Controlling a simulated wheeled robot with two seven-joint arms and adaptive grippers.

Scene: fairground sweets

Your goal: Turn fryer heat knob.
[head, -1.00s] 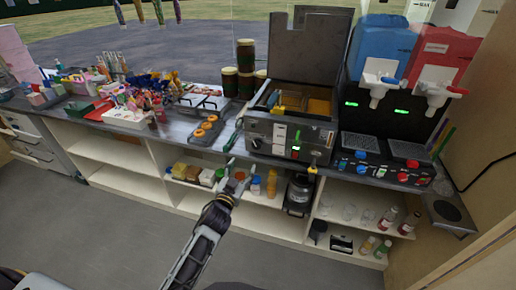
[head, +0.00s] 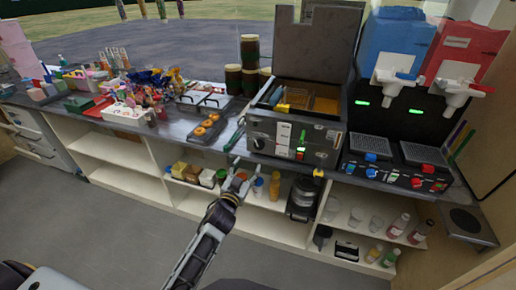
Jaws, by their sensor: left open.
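The fryer (head: 272,130) is a dark metal box on the counter with its lid (head: 318,45) raised. Its front panel has a white label, a small green light (head: 301,149) and a red switch (head: 300,156). A round dark knob (head: 258,143) sits at the panel's left, and another dark round part (head: 320,155) at its right. I cannot tell which one sets the heat. My left gripper (head: 246,168) is open and empty, in front of the counter, below and left of the panel. It appears apart from the fryer. My right gripper is not in view.
A drinks machine with blue (head: 397,42) and red (head: 462,52) tanks stands right of the fryer. A tray of doughnuts (head: 208,128) lies to the left. Shelves below hold bottles and jars. The grey floor (head: 110,225) in front is clear.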

